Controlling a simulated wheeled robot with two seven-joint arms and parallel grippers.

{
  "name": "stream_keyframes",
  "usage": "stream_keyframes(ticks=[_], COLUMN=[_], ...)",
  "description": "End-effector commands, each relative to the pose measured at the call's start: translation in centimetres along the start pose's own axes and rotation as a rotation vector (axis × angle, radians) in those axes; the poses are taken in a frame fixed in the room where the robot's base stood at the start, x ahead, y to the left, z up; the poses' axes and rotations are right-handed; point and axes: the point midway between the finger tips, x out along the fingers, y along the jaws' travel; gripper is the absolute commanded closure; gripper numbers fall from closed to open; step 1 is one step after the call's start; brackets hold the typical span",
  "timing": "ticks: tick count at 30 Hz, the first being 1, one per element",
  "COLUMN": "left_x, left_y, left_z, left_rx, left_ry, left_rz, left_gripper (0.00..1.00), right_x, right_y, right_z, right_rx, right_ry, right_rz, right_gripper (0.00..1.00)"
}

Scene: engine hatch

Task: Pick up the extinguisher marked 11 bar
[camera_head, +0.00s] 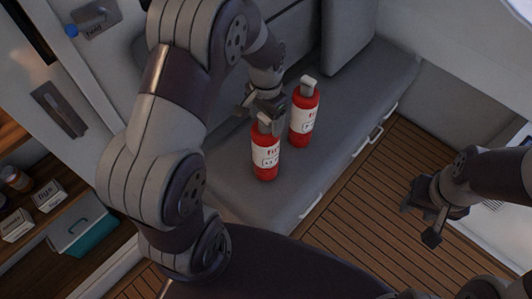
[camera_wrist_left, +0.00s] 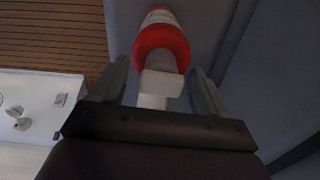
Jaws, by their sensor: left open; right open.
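Two red extinguishers with white labels stand upright on the grey bench seat (camera_head: 235,190). The nearer extinguisher (camera_head: 266,166) is at the left, and the farther extinguisher (camera_head: 304,118) is to its right. Their label figures are too small to read surely, so I cannot tell which says 11 bar. My left gripper (camera_head: 265,113) is open at the top of the nearer extinguisher. In the left wrist view the grey-white head of an extinguisher (camera_wrist_left: 160,50) lies between the open fingers (camera_wrist_left: 158,85), with gaps on both sides. My right gripper (camera_head: 425,215) is open and empty above the wooden floor.
The bench backrest and a grey cushion (camera_head: 348,35) rise behind the extinguishers. White handles (camera_head: 375,136) line the bench front. A shelf at left holds small boxes (camera_head: 48,195) and a teal-and-white box (camera_head: 85,233). The wooden floor (camera_head: 370,200) is clear.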

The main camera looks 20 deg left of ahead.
Motion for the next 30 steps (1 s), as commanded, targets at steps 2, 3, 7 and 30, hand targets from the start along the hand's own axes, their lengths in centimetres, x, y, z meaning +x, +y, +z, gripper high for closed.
stream_keyframes(ticks=[2, 3, 7, 30], left_x=[0.0, 0.0, 0.0, -5.3], left_y=[0.0, 0.0, 0.0, -0.1], left_z=[0.0, 0.0, 0.0, -0.2], left_rx=[0.0, 0.0, -0.001, -0.001], left_ry=[0.001, 0.001, 0.001, 0.011], left_rz=[0.0, 0.0, 0.0, -0.005], left_gripper=[0.26, 0.26, 0.52, 1.0], right_x=[0.0, 0.0, 0.0, 0.2], right_y=[0.0, 0.0, 0.0, 0.0], right_z=[0.0, 0.0, 0.0, 0.0], right_rx=[0.0, 0.0, 0.0, 0.0], right_ry=[0.0, 0.0, 0.0, 0.0], right_rz=[0.0, 0.0, 0.0, 0.0], right_gripper=[0.57, 0.57, 0.57, 0.57])
